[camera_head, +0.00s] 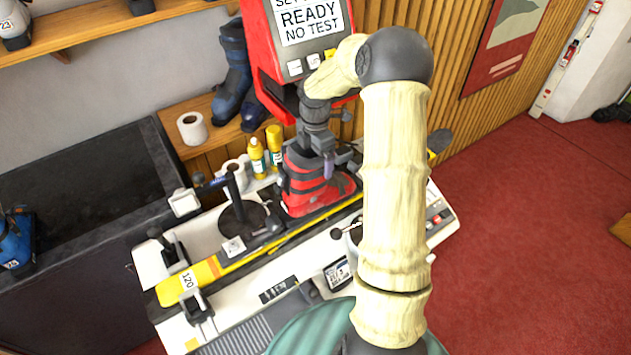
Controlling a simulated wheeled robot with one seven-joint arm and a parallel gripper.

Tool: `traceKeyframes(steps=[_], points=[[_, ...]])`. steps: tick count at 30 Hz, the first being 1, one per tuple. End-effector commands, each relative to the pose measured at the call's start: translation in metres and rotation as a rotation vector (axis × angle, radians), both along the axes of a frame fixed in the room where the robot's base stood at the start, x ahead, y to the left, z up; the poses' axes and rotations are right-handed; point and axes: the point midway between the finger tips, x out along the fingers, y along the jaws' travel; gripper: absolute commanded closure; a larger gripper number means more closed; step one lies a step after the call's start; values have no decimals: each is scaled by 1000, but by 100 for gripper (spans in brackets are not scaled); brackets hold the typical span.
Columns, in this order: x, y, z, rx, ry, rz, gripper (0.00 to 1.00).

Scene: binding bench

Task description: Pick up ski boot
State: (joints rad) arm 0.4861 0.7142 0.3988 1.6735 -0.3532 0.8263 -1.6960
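A red and dark grey ski boot (303,192) stands upright on the binding bench (205,232), beside a long yellow ski (230,262). My gripper (322,155) points down at the top of the boot's shaft, its fingers overlapping the boot's upper edge in this view. The fingers are small and dark against the boot, so I cannot tell whether they touch it or how far apart they are. My pale arm crosses the picture to the right of the boot and hides part of the bench.
Yellow bottles (257,157) and a paper roll stand just left of the boot. A red machine (300,40) with a sign rises behind it. A blue boot (234,80) stands on a wooden bench. A black lever assembly (240,212) is close by. Red floor lies open at right.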

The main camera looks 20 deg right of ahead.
Motion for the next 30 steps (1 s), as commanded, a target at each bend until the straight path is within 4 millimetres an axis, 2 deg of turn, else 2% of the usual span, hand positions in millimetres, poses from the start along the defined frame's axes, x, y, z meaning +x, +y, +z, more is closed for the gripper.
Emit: traceKeyframes(steps=[3,17,24,30], points=[[0,0,-5,0,0,-1,0],[0,0,-5,0,-1,0,0],[0,0,-4,0,-1,0,45],[1,0,-3,-1,-4,0,45]])
